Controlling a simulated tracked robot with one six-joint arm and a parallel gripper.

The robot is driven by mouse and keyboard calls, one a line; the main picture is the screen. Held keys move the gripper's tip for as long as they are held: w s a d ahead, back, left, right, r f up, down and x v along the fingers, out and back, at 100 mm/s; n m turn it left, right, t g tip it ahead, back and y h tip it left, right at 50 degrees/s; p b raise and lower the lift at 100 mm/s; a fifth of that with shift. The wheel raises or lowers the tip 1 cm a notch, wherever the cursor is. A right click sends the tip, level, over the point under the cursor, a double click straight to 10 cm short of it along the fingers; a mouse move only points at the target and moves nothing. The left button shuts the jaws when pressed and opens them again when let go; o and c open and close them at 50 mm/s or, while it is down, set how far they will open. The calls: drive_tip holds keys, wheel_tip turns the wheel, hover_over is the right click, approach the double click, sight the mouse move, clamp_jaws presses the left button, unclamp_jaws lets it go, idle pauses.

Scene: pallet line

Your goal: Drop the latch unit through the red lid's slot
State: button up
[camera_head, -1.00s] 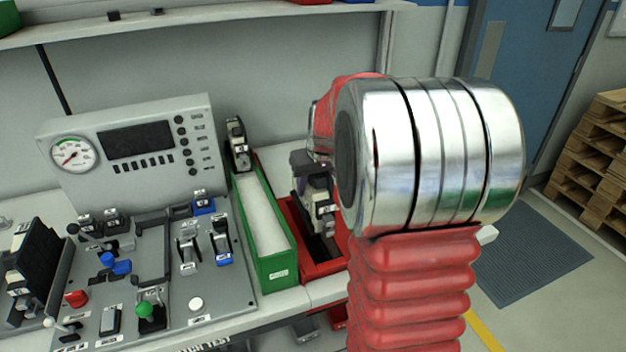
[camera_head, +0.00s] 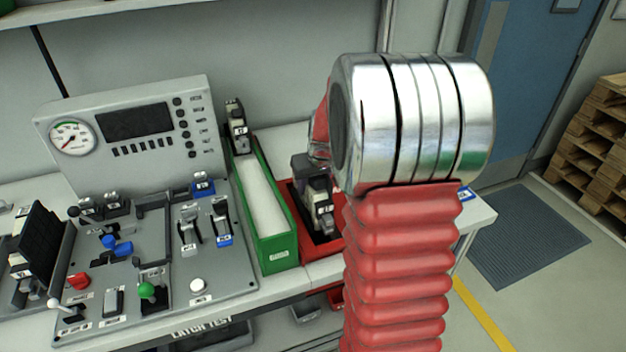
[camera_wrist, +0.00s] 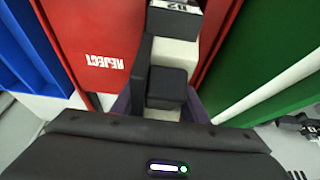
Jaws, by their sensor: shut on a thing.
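The latch unit (camera_head: 318,208), black and pale grey with a small label, hangs upright in my gripper (camera_head: 310,165). My gripper is shut on it. In the wrist view the unit (camera_wrist: 172,55) is between the dark purplish fingers of my gripper (camera_wrist: 160,103). The red lid (camera_head: 288,204) is directly below and around the unit in the head view. In the wrist view the lid (camera_wrist: 85,30) reads "REJECT". The unit covers most of the dark slot; I cannot tell whether its lower end is inside.
A green bin (camera_head: 283,252) with a white inside stands left of the red one. Another latch unit (camera_head: 237,125) is at its far end. A grey control panel (camera_head: 130,260) with levers fills the left. A blue bin (camera_wrist: 30,50) shows in the wrist view.

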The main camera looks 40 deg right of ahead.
sight(318, 179)
drive_tip(key=shift+f, duration=2.1)
drive_tip(key=shift+s+f, duration=0.3)
drive_tip(key=shift+f, duration=0.5)
drive_tip(key=o, duration=1.2)
drive_tip(key=shift+s, duration=0.1)
drive_tip(key=shift+o, duration=0.9)
drive_tip(key=shift+r, duration=0.5)
drive_tip(key=v, duration=0.9)
drive_tip(key=w+v, duration=0.1)
drive_tip(key=v, duration=0.4)
drive_tip(key=shift+r, duration=0.15)
drive_tip(key=shift+a, duration=0.1)
